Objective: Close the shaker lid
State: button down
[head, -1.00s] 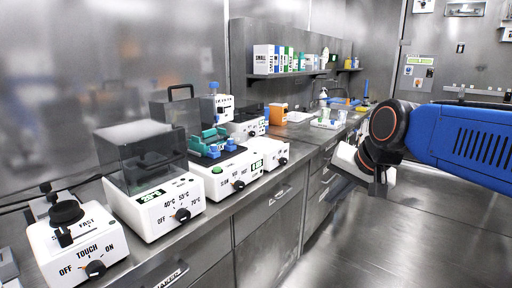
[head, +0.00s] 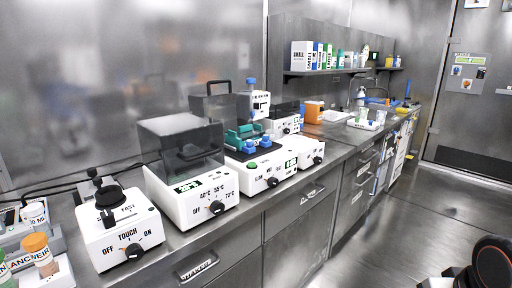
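The shaker (head: 268,170) is the white box on the bench with a knob and speed marks on its front. A teal rack with blue parts (head: 245,137) sits on its top. Its dark see-through lid (head: 212,108) appears raised, standing upright at the back with a black handle along its top edge. My gripper (head: 440,283) is only partly seen at the bottom right corner, cut off by the frame edge. It is far from the shaker, over the floor. Its fingertips are hidden.
A heater box with a closed dark cover (head: 180,143) stands left of the shaker. A touch mixer (head: 118,228) and capped bottles (head: 38,250) are nearer left. Another white device (head: 283,122) stands behind the shaker. The floor (head: 375,245) beside the cabinets is clear.

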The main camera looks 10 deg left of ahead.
aim_at(195, 101)
jog(key=i+j+u, duration=0.2)
jog(key=u, duration=0.15)
jog(key=i+j+u, duration=0.25)
jog(key=u, duration=0.15)
